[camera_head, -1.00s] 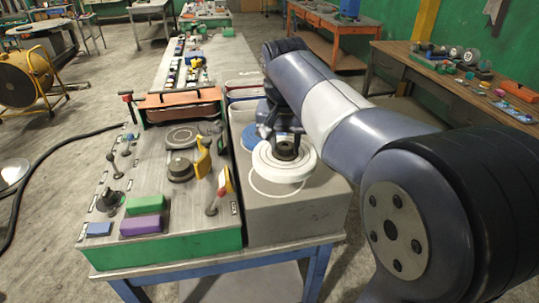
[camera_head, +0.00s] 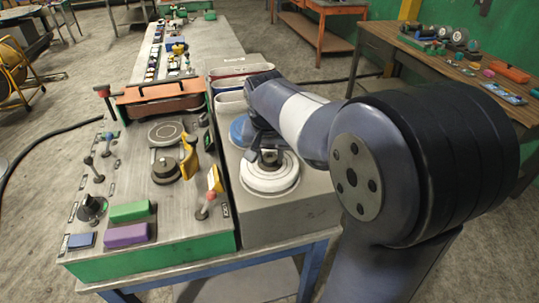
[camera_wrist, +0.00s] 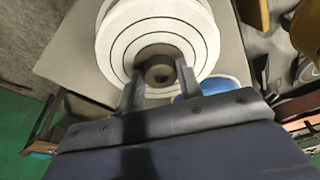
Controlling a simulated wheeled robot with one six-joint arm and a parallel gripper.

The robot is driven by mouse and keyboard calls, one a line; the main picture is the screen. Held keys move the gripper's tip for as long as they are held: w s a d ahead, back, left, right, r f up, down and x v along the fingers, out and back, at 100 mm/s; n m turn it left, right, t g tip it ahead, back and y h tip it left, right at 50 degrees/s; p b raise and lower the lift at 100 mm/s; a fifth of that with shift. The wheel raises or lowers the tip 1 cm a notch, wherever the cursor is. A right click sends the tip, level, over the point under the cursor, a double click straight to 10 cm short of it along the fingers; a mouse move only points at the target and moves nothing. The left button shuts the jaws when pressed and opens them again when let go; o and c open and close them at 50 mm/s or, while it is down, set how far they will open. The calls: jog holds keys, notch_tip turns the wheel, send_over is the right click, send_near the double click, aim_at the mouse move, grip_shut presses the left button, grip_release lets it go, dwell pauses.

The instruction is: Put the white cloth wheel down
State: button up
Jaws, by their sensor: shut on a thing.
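The white cloth wheel (camera_head: 268,174) is a round disc with dark stitched rings and a dark hub. It is at the grey box top (camera_head: 310,205), over the place where a white circle is drawn; I cannot tell whether it touches the surface. My gripper (camera_head: 268,157) is above the wheel and shut on its dark hub. In the wrist view the two fingers (camera_wrist: 158,80) stand on either side of the hub, and the white wheel (camera_wrist: 155,22) spreads out beyond them. The drawn circle is mostly hidden beneath the wheel.
A blue disc (camera_head: 239,130) lies just behind the wheel. To the left is a panel (camera_head: 130,185) with levers, a yellow handle (camera_head: 189,157), and green (camera_head: 130,211) and purple (camera_head: 125,236) blocks. Bins (camera_head: 230,103) stand behind. The box's front right is bare.

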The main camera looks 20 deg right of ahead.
jog(key=shift+f, duration=0.2)
jog(key=shift+f, duration=0.1)
jog(key=shift+f, duration=0.15)
jog(key=o, duration=1.1)
jog(key=shift+o, duration=0.2)
jog(key=v, duration=1.2)
jog(key=shift+r, duration=0.25)
jog(key=shift+s, duration=0.1)
